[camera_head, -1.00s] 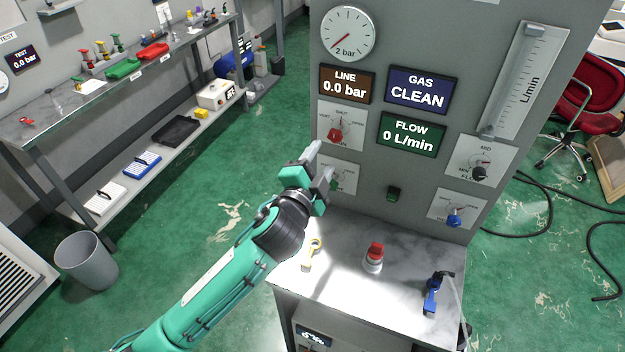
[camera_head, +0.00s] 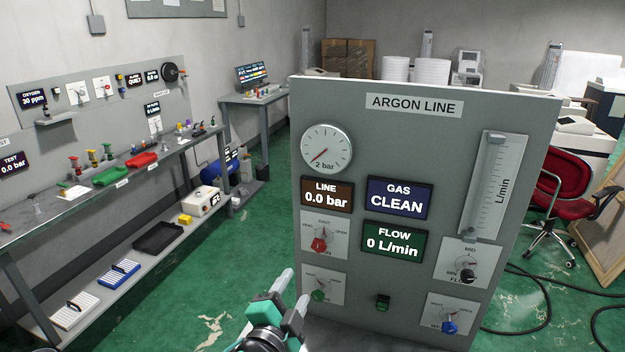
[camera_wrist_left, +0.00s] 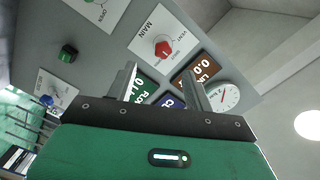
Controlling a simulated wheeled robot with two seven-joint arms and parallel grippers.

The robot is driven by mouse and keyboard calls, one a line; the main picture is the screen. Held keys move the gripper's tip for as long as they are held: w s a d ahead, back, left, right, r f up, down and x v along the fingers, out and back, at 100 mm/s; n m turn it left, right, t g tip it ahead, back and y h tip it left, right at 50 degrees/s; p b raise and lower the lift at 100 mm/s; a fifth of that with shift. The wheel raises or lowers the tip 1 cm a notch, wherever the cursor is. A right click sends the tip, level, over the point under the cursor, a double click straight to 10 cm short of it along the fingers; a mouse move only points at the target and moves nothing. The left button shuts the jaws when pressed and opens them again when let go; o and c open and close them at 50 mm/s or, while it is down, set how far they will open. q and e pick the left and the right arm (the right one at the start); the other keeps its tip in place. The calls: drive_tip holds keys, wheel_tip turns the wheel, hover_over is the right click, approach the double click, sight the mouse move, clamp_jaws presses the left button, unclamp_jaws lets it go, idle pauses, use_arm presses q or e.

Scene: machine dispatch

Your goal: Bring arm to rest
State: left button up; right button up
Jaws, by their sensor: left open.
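My left gripper (camera_head: 293,291) is at the bottom middle of the head view, in front of the lower left of the argon line panel (camera_head: 413,104). Its two fingers are apart with nothing between them. In the left wrist view the open fingers (camera_wrist_left: 160,88) point toward the panel, with the red main knob (camera_wrist_left: 163,48) and the displays beyond. The green knob (camera_head: 318,295) is just right of the fingers in the head view; I see no contact. My right gripper is not in view.
The panel carries a gauge (camera_head: 326,149), a flow tube (camera_head: 496,185), a black knob (camera_head: 467,274) and a blue knob (camera_head: 449,327). A workbench with shelves (camera_head: 130,177) stands at left. A red chair (camera_head: 563,200) and black hoses are at right. Green floor is open between bench and panel.

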use_arm(q)
drive_tip(key=s+a+f+n+g+y, duration=0.3)
drive_tip(key=s+a+f+n, duration=0.25)
drive_tip(key=f, duration=0.35)
drive_tip(key=s+a+f+n+g+y, duration=0.1)
drive_tip(key=s+a+f+n+g, duration=0.45)
drive_tip(key=s, duration=0.65)
drive_tip(key=s+a+f+n+g+y, duration=0.1)
drive_tip(key=s+a+f+n+g, duration=0.3)
drive_tip(key=s+a+f, duration=0.55)
wheel_tip(320, 180, down, 28)
drive_tip(key=s+d+f+m+g, duration=0.1)
drive_tip(key=d+m+g, duration=0.1)
drive_tip(key=d, duration=0.1)
drive_tip(key=s+a+f, duration=0.2)
drive_tip(key=s+f, duration=0.8)
drive_tip(key=s+a+f+g+b, duration=0.1)
drive_tip(key=s+a+f, duration=0.1)
drive_tip(key=s+f, duration=0.8)
drive_tip(key=shift+f, duration=0.75)
